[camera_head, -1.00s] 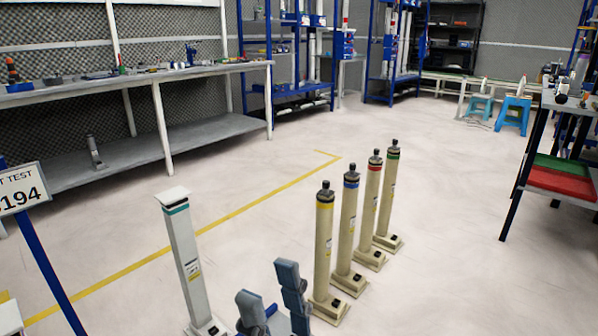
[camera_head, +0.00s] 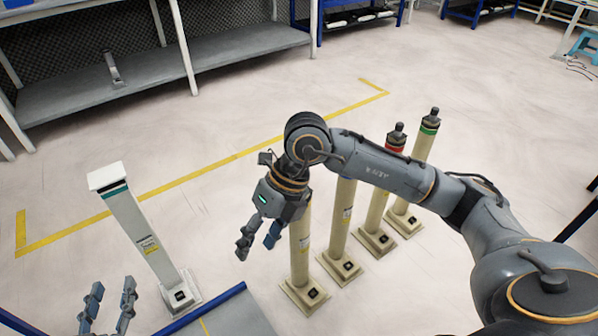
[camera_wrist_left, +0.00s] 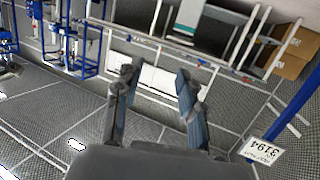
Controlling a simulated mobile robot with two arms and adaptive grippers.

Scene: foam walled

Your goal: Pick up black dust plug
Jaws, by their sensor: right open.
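Several cream posts stand in a row on the floor. A black plug-like cap (camera_head: 398,133) tops the red-banded post (camera_head: 379,203), and another black cap (camera_head: 434,113) tops the green-banded post (camera_head: 412,185). The tops of the two nearer posts (camera_head: 300,245) are hidden behind my right arm. My right gripper (camera_head: 257,241) is open and empty, pointing down, left of the nearest post. My left gripper (camera_head: 106,308) is open at the lower left, away from the posts. Its parted fingers (camera_wrist_left: 158,105) hold nothing in the left wrist view.
A white post with a flat top (camera_head: 138,225) stands at the left. A blue-edged grey surface (camera_head: 222,315) lies at the bottom. A shelved workbench (camera_head: 150,90) runs along the back. Yellow floor lines (camera_head: 200,172) cross the clear floor between.

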